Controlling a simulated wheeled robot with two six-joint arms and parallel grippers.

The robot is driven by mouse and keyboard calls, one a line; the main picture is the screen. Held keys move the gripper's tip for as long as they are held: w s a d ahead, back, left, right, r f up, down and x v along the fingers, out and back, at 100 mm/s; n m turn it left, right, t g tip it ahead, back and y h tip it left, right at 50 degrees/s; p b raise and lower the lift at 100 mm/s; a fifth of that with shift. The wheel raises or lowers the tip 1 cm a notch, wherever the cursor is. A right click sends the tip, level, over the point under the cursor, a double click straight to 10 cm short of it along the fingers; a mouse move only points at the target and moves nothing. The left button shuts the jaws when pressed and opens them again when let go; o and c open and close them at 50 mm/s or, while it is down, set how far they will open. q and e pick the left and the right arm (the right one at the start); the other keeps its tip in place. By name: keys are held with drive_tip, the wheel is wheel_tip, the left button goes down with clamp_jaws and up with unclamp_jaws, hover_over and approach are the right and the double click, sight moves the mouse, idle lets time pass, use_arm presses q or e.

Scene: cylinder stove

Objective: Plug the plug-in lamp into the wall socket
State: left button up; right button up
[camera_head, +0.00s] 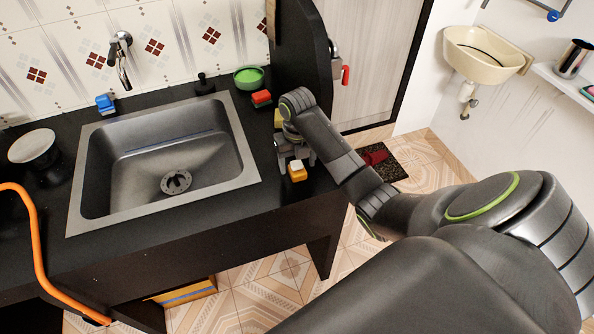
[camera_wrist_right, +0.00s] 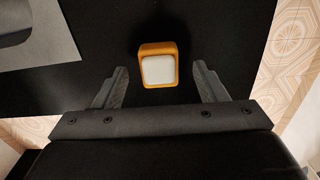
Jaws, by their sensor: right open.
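The plug-in lamp (camera_head: 297,171) is a small orange block with a white face, on the black counter right of the sink. It also shows in the right wrist view (camera_wrist_right: 158,66), lying between and slightly beyond the fingertips. My right gripper (camera_head: 294,155) is over the counter beside the lamp, and its open fingers (camera_wrist_right: 160,80) stand apart on either side of it with visible gaps. The lamp is not held. I cannot make out a wall socket for certain in these views. My left gripper is not in view.
The steel sink (camera_head: 98,180) takes up the counter's middle. A black upright panel (camera_head: 305,60) rises at the counter's right end. An orange hose (camera_head: 38,245) lies at left.

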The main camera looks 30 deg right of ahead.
sight(297, 164)
drive_tip(key=shift+f, duration=0.6)
drive_tip(key=shift+c, duration=0.2)
drive_tip(key=c, duration=1)
wheel_tip(297, 164, up, 6)
drive_tip(key=shift+w+f, duration=0.1)
drive_tip(key=shift+f, duration=0.05)
wheel_tip(297, 164, up, 2)
drive_tip(key=p, duration=0.3)
drive_tip(key=shift+r+p, duration=1.1)
drive_tip(key=shift+r, duration=0.05)
